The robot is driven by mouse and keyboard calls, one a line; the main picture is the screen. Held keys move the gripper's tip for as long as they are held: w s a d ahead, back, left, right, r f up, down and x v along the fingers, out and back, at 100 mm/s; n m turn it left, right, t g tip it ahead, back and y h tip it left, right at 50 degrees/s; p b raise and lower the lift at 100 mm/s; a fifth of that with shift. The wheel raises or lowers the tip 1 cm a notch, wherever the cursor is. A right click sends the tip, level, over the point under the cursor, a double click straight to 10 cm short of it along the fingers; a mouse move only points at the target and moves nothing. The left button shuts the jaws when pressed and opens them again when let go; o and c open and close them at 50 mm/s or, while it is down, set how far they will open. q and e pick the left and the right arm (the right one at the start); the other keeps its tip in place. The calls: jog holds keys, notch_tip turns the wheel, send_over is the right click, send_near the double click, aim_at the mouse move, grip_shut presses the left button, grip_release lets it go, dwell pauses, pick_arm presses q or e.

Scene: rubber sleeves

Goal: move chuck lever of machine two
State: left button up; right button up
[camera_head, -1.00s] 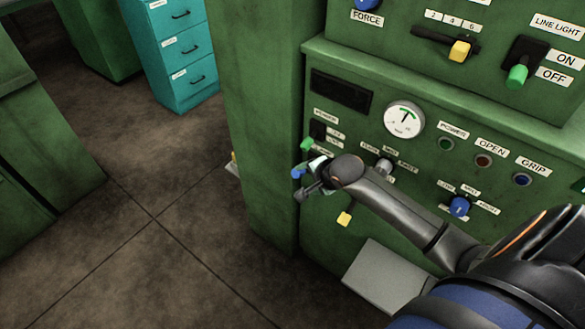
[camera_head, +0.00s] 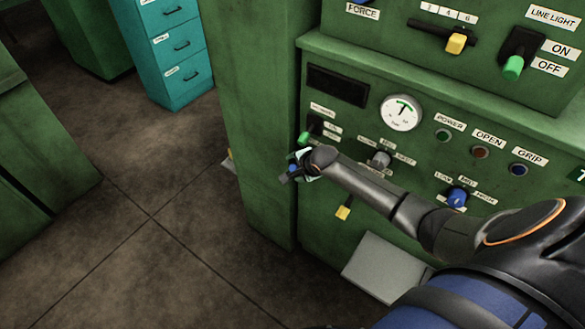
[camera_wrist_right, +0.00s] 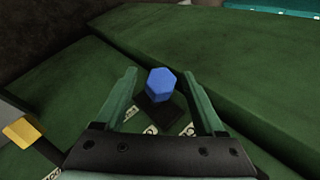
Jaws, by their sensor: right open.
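A lever with a blue six-sided knob (camera_wrist_right: 161,82) on a dark base stands between the two fingers of my right gripper (camera_wrist_right: 160,76) in the right wrist view. The fingers are open, one on each side of the knob, with gaps showing. In the head view my right gripper (camera_head: 297,165) is at the left edge of the green machine's panel (camera_head: 335,225), with the blue knob partly hidden by it. I cannot read which lever is the chuck lever; the labels by the knob are partly covered. My left gripper is not in view.
A green-knobbed lever (camera_head: 305,138) sits just above my gripper, and a yellow-knobbed one (camera_head: 343,212) below right. A blue-knobbed switch (camera_head: 457,197) is farther right. A grey plate (camera_head: 385,268) juts out below the panel. Open floor (camera_head: 150,250) lies left.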

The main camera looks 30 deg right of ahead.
jog(key=shift+x, duration=1.5)
grip_shut()
jog(key=shift+w, duration=0.1)
dwell(0.4)
